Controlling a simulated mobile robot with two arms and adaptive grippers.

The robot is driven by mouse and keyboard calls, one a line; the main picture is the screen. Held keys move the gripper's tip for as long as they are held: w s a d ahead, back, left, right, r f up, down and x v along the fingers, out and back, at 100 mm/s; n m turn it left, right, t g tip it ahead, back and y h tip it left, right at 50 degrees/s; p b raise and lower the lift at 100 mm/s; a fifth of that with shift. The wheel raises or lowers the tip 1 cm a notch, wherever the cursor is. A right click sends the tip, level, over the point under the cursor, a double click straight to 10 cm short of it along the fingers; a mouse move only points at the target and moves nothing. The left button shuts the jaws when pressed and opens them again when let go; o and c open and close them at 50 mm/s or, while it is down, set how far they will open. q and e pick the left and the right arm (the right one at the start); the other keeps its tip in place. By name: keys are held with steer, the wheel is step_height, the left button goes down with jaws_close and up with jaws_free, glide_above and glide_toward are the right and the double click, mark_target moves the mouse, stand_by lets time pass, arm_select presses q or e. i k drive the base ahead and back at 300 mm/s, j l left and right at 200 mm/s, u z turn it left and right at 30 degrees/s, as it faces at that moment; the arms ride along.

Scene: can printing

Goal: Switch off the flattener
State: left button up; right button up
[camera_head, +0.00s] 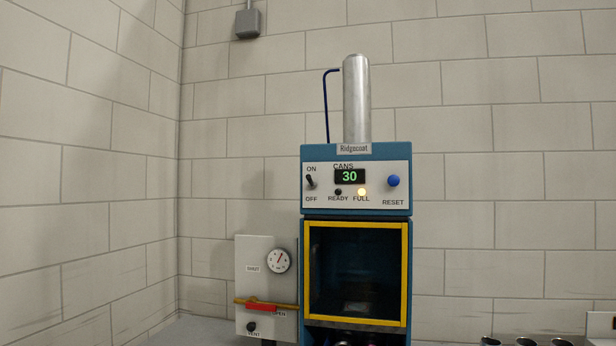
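A blue machine (356,150) with a silver vertical cylinder (357,100) stands against the wall, right of centre. Its label seems to read "Ridgecoat"; no label naming a flattener is legible. Its white panel has a small dark toggle switch (310,181) between ON and OFF; the lever seems to lean up toward ON. The green CANS display (349,176) reads 30. The FULL lamp (362,192) glows yellow and the READY lamp (338,192) is dark. A blue RESET button (393,181) is at the panel's right. Neither of my grippers is in view.
Below the panel is a dark chamber with a yellow frame (404,270). A white box (254,258) at its left carries a gauge (278,261), a red handle (262,307) and a VENT knob (252,327). Several dark-mouthed round items (526,341) sit at lower right.

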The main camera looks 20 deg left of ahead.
mark_target(310, 181)
steer(key=j+z, duration=0.15)
steer(key=j, duration=0.3)
steer(key=k+j+z, duration=0.1)
steer(key=j, duration=0.3)
steer(key=k+j+z, duration=0.15)
steer(key=j, duration=0.3)
steer(key=k+j+z, duration=0.15)
steer(key=j, duration=0.25)
steer(key=k+j+z, duration=0.1)
steer(key=j, duration=0.3)
steer(key=k+j+z, duration=0.15)
steer(key=j, duration=0.25)
steer(key=k+j+z, duration=0.15)
steer(key=j, duration=0.2)
steer(key=k+j+z, duration=0.1)
steer(key=j, duration=0.25)
steer(key=k, duration=0.1)
